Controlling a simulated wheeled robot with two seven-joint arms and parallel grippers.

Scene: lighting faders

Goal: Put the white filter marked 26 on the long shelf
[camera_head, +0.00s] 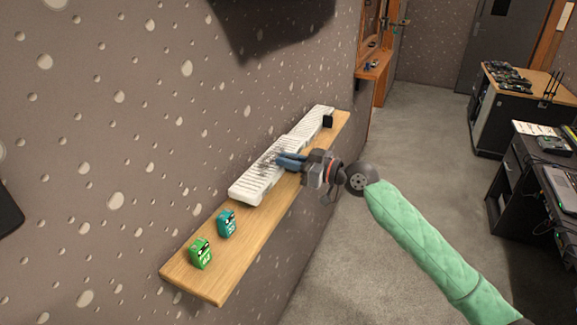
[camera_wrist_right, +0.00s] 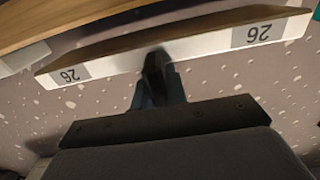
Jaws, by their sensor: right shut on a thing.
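The white filter marked 26 (camera_head: 252,186) is a long, pleated white panel over the long wooden shelf (camera_head: 258,242), close to the wall. In the right wrist view its white edge (camera_wrist_right: 205,50) carries a grey "26" label near each end. My right gripper (camera_head: 287,163) is shut on the middle of this edge; its fingers also show in the wrist view (camera_wrist_right: 157,75). I cannot tell whether the filter touches the shelf. Another white pleated filter (camera_head: 318,120) is beyond it at the shelf's far end. My left gripper is not in view.
A green box (camera_head: 200,253) and a teal box (camera_head: 226,223) with faces stand at the shelf's near end. Dark desks (camera_head: 520,165) stand across the carpet at right.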

